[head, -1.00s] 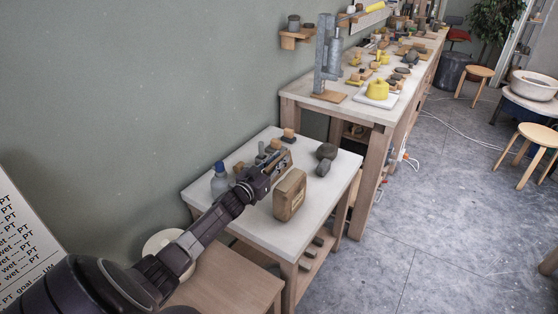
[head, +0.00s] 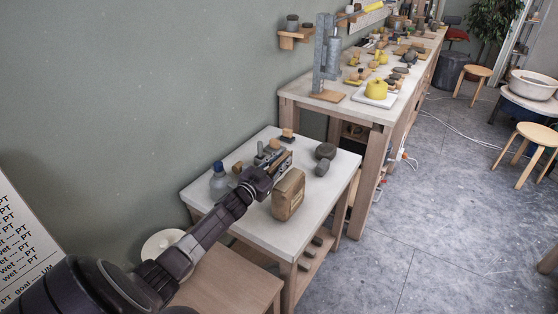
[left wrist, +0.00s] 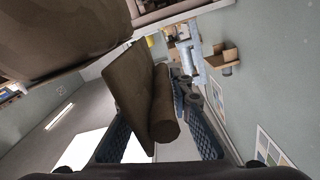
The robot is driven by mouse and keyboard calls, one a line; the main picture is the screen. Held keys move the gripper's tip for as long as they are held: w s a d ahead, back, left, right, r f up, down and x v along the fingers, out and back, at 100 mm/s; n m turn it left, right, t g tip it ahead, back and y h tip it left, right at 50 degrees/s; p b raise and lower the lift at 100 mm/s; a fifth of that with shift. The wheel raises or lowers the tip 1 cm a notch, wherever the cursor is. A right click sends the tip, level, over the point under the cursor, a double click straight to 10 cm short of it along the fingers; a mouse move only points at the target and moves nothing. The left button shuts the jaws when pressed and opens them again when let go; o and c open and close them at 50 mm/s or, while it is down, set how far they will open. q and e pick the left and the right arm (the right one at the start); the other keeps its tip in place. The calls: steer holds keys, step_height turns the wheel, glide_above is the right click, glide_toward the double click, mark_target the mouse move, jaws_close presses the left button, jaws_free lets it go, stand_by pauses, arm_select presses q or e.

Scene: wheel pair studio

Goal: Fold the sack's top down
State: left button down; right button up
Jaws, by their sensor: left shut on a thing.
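The brown paper sack (head: 287,196) stands on the small white-topped table. In the left wrist view its large brown body (left wrist: 50,40) fills the upper left. My left gripper (head: 281,163) is just behind the sack, on the wall side. In the left wrist view my left gripper (left wrist: 160,135) has its blue ribbed fingers on either side of a brown flap with a rolled edge (left wrist: 162,105), which looks like the sack's top. Where the flap joins the sack is hidden. My right gripper is not in view.
A bottle with a blue cap (head: 219,182) stands left of my arm. Dark grey pieces (head: 324,159) lie right of the sack, and small blocks lie behind it. The table's front right corner is clear. A longer workbench (head: 360,107) stands beyond.

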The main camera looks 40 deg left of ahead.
arm_select(q)
steer(key=shift+w+d+m+b, duration=0.15)
steer(key=shift+d+m, duration=0.2)
steer(key=shift+m, duration=0.35)
steer(key=shift+s+d+m+b, duration=0.1)
steer(key=shift+d+m, duration=0.2)
steer(key=shift+m, duration=0.4)
steer(key=shift+w+d+m+b, duration=0.15)
steer(key=shift+d+m, duration=0.2)
steer(key=shift+m, duration=0.35)
steer(key=c, duration=1.9)
jaws_free()
steer(key=shift+s, duration=0.1)
steer(key=s, duration=0.4)
steer(key=s+d, duration=0.1)
steer(key=s, duration=0.7)
steer(key=shift+d, duration=0.2)
